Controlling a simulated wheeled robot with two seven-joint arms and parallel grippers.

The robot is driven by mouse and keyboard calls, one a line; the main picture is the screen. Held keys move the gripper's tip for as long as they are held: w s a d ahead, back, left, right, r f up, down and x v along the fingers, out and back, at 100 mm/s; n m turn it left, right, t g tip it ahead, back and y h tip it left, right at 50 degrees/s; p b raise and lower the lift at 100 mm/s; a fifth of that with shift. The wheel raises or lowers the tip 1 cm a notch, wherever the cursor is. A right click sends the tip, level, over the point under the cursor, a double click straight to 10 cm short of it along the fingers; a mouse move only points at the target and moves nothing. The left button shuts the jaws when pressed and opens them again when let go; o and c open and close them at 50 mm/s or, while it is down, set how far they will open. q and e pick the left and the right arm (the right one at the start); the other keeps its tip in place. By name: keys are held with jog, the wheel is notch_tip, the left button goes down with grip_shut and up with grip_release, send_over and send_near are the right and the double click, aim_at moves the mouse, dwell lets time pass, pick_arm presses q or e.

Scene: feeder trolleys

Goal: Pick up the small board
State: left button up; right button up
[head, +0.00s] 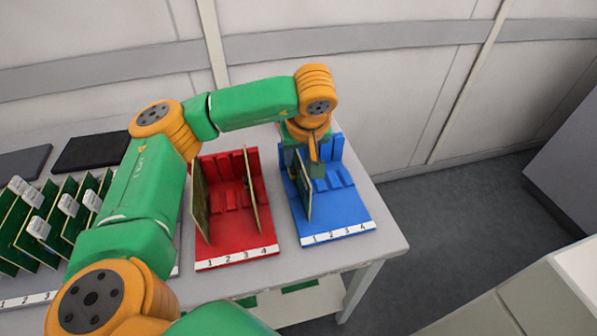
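A thin upright board (304,190) stands on the left side of the blue rack (345,212), which has slots numbered 1 to 4. My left arm reaches over the table, and my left gripper (308,155) points down at the top edge of this board. The wrist and the board hide the fingertips, so I cannot tell whether they touch or hold it. Two more upright boards stand in the red rack, a left one (200,202) and a right one (252,190). My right gripper is out of view.
The red rack (226,236) stands left of the blue one on the grey table (350,256). Several green boards (38,226) with white parts stand at the left, partly behind my arm. A dark flat pad (92,152) lies at the back. Open floor lies right of the table.

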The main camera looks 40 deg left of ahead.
pick_arm(q)
jog(key=shift+w+a+f, duration=0.25)
jog(key=shift+f, duration=0.1)
jog(key=shift+d, duration=0.1)
jog(key=shift+s, duration=0.1)
jog(key=shift+f, duration=0.2)
grip_shut()
dwell(1.4)
